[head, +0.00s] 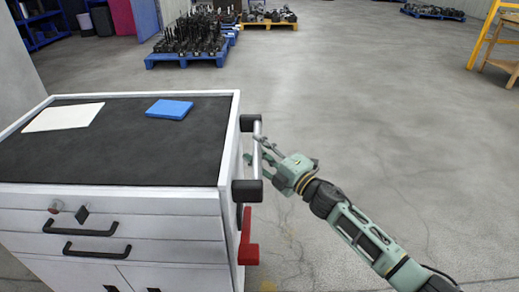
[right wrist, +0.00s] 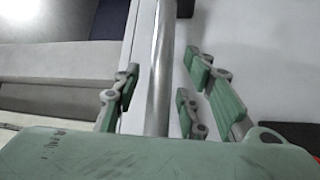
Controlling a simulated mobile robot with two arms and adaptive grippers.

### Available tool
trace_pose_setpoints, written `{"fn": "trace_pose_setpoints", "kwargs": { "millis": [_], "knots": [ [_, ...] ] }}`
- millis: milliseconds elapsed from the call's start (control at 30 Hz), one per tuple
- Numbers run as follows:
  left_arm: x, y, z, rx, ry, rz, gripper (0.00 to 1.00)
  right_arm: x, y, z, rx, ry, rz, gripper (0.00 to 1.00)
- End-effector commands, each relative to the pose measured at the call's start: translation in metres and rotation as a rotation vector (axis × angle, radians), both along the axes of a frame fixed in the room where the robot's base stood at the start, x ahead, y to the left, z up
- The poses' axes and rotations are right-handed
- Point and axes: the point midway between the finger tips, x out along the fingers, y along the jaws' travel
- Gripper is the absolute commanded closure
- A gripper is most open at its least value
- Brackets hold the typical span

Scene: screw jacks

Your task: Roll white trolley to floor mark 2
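The white trolley (head: 120,200) fills the left of the head view, with a black top, drawers with dark handles and a silver push bar (head: 257,150) on its right side. My right gripper (head: 258,151) is at this bar, coming from the right. In the right wrist view the bar (right wrist: 161,70) runs between the spread fingers of the gripper (right wrist: 160,92), with gaps visible on both sides. The gripper is open around the bar. My left gripper is out of view. No floor mark 2 can be made out.
A white sheet (head: 64,116) and a blue box (head: 169,109) lie on the trolley top. A red pedal-like part (head: 248,240) juts from its right side. Loaded blue (head: 188,59) and yellow (head: 268,25) pallets stand behind. Open grey floor (head: 400,120) lies to the right.

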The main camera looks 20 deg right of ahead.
Motion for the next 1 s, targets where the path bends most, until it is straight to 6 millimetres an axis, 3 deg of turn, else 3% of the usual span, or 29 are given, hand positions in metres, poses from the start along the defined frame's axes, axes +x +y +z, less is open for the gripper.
{"fn": "trace_pose_setpoints", "kwargs": {
  "millis": [233,700,1000],
  "knots": [
    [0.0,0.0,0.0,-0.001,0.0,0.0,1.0,-0.008,-0.005,-0.003,0.0,0.003,-0.002,0.61],
    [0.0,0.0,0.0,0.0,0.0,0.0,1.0,-0.085,-0.046,-0.015,-0.001,0.003,0.0,0.61],
    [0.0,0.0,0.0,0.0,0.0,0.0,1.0,-0.104,-0.056,-0.017,0.0,0.001,0.0,0.61]
  ]
}}
